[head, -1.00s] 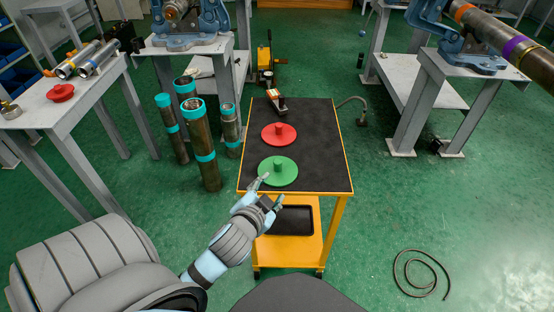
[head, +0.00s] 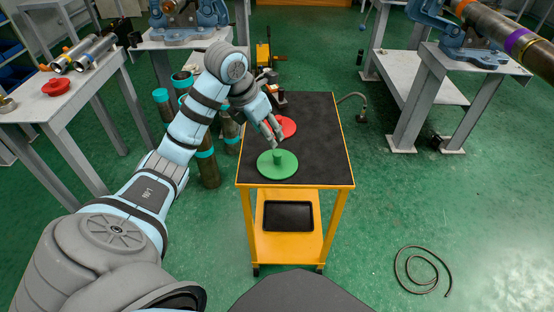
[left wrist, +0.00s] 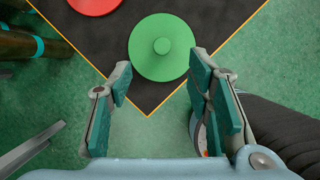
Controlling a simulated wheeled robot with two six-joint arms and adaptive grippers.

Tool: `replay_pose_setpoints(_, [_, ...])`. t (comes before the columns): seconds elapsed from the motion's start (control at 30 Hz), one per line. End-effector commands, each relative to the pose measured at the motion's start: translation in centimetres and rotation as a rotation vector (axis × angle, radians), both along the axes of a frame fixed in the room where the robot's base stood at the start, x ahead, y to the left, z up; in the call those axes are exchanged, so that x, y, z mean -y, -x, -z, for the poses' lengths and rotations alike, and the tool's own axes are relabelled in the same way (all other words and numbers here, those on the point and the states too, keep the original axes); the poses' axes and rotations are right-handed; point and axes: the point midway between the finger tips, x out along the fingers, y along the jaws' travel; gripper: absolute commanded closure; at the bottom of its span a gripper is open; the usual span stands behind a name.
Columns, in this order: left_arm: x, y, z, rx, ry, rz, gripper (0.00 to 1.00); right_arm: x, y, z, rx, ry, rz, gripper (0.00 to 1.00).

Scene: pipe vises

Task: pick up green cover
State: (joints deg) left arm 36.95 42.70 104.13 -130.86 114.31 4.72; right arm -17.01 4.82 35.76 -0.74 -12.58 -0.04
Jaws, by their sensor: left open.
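The green cover (head: 278,165) is a flat round disc with a knob in its middle. It lies on the black top of the yellow cart (head: 322,163), near the front edge. In the left wrist view the green cover (left wrist: 162,60) lies beyond the fingertips, in line with the gap between them. My left gripper (head: 273,136) is open and empty, above the cart and just behind the green cover, apart from it. In the left wrist view the spread fingers of my left gripper (left wrist: 163,62) show at both sides. My right gripper is not in view.
A red cover (head: 288,126) lies behind the green one, partly hidden by my left gripper. Upright pipes (head: 206,166) stand left of the cart. A workbench (head: 50,108) with another red cover (head: 56,87) is at the left. The cart's right side is clear.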

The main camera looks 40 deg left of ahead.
Motion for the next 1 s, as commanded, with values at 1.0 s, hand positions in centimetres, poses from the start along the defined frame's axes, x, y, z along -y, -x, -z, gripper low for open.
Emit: replay_pose_setpoints(1.0, [0.8, -3.7, 10.5, 0.001, 0.003, 0.006, 0.89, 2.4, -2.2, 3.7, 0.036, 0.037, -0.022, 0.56])
